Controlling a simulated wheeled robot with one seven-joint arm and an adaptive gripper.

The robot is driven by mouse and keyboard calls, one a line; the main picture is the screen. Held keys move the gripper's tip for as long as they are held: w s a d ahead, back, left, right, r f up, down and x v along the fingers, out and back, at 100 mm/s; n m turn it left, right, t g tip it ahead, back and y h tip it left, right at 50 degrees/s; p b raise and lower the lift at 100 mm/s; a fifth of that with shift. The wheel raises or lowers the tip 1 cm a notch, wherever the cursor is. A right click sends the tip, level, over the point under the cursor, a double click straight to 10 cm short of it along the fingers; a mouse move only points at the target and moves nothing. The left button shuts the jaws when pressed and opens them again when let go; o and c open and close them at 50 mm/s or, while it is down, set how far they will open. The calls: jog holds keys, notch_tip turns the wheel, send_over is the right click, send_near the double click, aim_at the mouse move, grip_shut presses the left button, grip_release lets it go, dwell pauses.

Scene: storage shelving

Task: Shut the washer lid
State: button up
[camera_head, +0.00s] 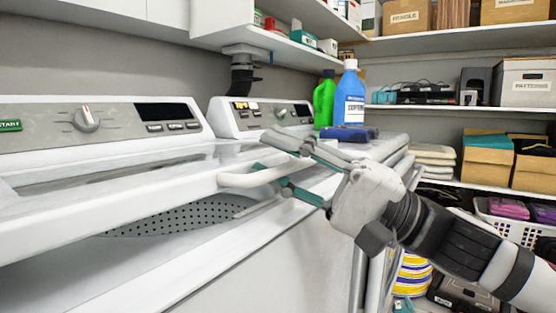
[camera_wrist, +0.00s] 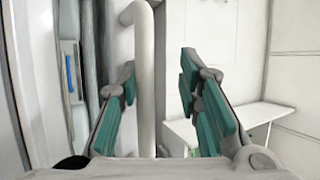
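The white washer (camera_head: 240,265) stands at the left with its lid (camera_head: 110,205) tilted and partly open. The perforated drum (camera_head: 185,215) shows in the gap under the lid. A white bar handle (camera_head: 238,181) sticks out from the lid's front edge. My gripper (camera_head: 274,174) comes in from the right at the handle, one finger above it and one below. In the wrist view the handle (camera_wrist: 145,85) runs between the teal pads of my gripper (camera_wrist: 158,95), closer to the left finger. The fingers are apart, with a clear gap on the right side of the handle.
A second machine (camera_head: 260,115) stands behind the washer. A green bottle (camera_head: 324,103), a blue bottle (camera_head: 349,98) and a dark blue item (camera_head: 345,133) stand past the lid. Shelves with boxes (camera_head: 525,82) fill the right. A white laundry basket (camera_head: 512,228) sits low at right.

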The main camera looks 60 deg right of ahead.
jog(key=shift+f, duration=0.1)
jog(key=v, duration=1.2)
dwell(0.5)
